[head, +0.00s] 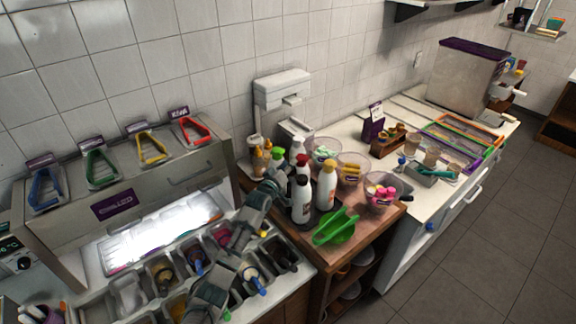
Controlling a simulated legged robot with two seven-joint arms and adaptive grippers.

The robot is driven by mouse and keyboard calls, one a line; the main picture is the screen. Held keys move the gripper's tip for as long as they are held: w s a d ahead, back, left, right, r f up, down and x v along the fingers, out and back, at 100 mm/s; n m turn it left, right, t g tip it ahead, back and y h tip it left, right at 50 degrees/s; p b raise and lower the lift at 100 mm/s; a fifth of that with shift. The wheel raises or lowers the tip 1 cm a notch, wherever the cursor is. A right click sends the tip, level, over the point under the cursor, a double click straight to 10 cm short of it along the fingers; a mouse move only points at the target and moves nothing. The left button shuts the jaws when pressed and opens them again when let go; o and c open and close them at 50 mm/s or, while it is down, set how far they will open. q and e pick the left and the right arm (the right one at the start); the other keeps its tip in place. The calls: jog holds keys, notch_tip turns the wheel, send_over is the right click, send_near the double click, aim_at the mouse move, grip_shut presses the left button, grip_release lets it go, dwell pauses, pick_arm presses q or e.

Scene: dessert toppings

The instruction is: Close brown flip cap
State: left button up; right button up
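Several white squeeze bottles stand in a tight group on the wooden counter. One front bottle (301,207) has a dark reddish-brown top (302,165); the picture is too small to tell whether its flip cap is up or down. Beside it on the right stands a bottle with an orange-yellow top (327,168). A green-topped bottle (277,154) stands behind. My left gripper (276,181) is just left of the brown-topped bottle, close to its upper part. I cannot tell whether it touches the bottle or how far its fingers are apart. My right gripper is not in view.
Clear bowls, one with pink items (381,194), stand to the right. Topping bins (160,270) lie under my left arm. A white dispenser (283,88) is on the wall behind.

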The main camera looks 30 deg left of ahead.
pick_arm(q)
jog(key=shift+a, duration=0.15)
jog(key=c, duration=0.5)
jog(key=shift+a+f, duration=0.1)
jog(key=shift+a, duration=0.05)
grip_shut()
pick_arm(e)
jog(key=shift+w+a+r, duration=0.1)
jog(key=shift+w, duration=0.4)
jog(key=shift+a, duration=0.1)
pick_arm(q)
jog(key=shift+d+r+m+p, duration=0.2)
jog(key=shift+d+m+p, duration=0.1)
jog(key=shift+m, duration=0.1)
jog(key=m+p, duration=0.1)
jog(key=d+m, duration=0.1)
jog(key=shift+r+m+p, duration=0.3)
jog(key=shift+r+p, duration=0.05)
jog(key=shift+r, duration=0.05)
jog(key=shift+d+r+m+p, duration=0.15)
jog(key=shift+d+m+p, duration=0.3)
jog(key=shift+m, duration=0.55)
jog(key=shift+d+m, duration=0.35)
jog(key=shift+m, duration=0.45)
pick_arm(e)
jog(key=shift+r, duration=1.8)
